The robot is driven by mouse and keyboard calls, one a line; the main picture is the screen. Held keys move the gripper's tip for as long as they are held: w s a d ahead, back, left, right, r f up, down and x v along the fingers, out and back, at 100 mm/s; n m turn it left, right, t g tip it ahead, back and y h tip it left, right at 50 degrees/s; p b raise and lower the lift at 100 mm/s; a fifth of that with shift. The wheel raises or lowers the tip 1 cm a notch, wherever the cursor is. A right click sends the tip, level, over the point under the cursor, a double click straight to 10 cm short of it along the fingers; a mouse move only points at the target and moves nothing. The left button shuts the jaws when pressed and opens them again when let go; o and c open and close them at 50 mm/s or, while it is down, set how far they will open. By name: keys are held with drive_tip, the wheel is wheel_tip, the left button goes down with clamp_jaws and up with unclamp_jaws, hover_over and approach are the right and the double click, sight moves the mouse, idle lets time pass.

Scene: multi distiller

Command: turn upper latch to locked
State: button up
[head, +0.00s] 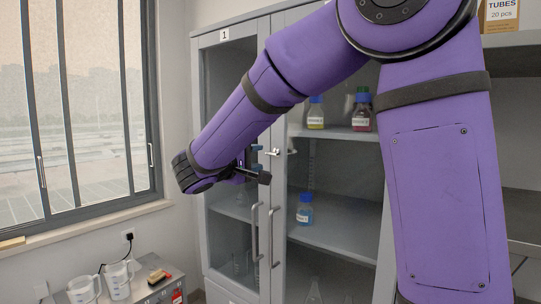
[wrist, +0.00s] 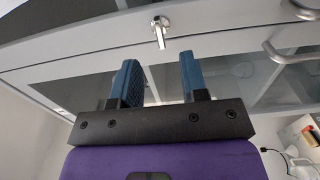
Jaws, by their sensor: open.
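A small silver latch (head: 273,152) sits on the frame of the grey cabinet (head: 279,100), where the two glass doors meet. In the wrist view the latch (wrist: 159,30) has a round base, with its short lever pointing down the picture toward my gripper. My gripper (head: 257,156) is just left of the latch in the head view. In the wrist view my gripper (wrist: 160,62) has its two blue fingers spread apart, with nothing between them. The latch lies beyond the fingertips, roughly centred on the gap, and appears untouched.
Two vertical door handles (head: 264,236) are below the latch. Bottles, including a blue one (head: 305,209), stand on shelves behind the right glass door. A low grey counter (head: 150,287) with two beakers (head: 118,281) is at lower left, under a window (head: 80,110).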

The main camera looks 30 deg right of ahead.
sight(271, 154)
drive_tip(key=x, duration=0.7)
drive_tip(key=shift+c, duration=0.2)
drive_tip(key=shift+s+a, duration=0.1)
clamp_jaws()
